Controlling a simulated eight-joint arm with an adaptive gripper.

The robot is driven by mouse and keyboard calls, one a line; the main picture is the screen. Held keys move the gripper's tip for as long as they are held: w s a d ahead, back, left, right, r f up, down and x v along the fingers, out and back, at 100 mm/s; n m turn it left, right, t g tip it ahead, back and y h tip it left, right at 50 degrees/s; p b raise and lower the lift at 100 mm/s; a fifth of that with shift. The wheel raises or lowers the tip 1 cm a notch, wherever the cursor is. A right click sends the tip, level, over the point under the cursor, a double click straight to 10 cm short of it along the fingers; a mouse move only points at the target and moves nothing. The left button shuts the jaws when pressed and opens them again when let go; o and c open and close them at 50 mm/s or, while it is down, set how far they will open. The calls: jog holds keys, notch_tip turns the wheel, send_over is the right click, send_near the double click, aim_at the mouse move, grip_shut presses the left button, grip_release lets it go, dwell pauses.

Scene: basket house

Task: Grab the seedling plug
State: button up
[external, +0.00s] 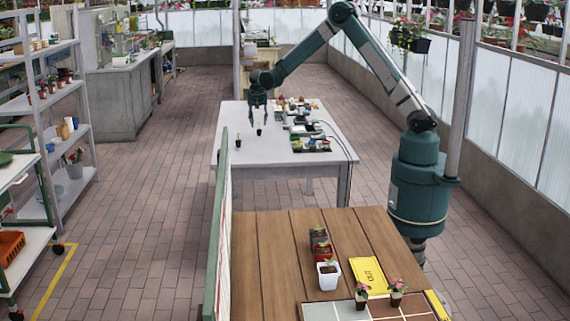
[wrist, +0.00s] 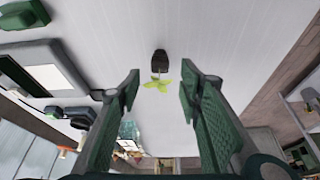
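A seedling plug, a small dark plug with bright green leaves, stands on the white table (external: 245,168) in the external view. Its dark body (wrist: 160,63) shows in the wrist view, just past my fingertips and centred in the gap. My gripper (external: 258,121) points down over the table with its fingers spread and empty. The fingers also show in the wrist view (wrist: 158,82). In the external view, one small dark plug (external: 258,132) is right under my gripper, and a similar one (external: 238,142) stands to its left. Contact with the fingers is not visible.
Trays and small items (external: 308,140) crowd the right and back of the white table. The table's front left part is mostly clear. A wooden table (external: 270,265) with small pots and a yellow sign (external: 369,277) is nearer the camera. Shelves (external: 50,110) stand at left.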

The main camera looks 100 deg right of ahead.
aim_at(259, 132)
jog(key=shift+b+x, duration=0.35)
jog(key=shift+x, duration=2.3)
jog(key=shift+a, duration=0.2)
jog(key=c, duration=0.9)
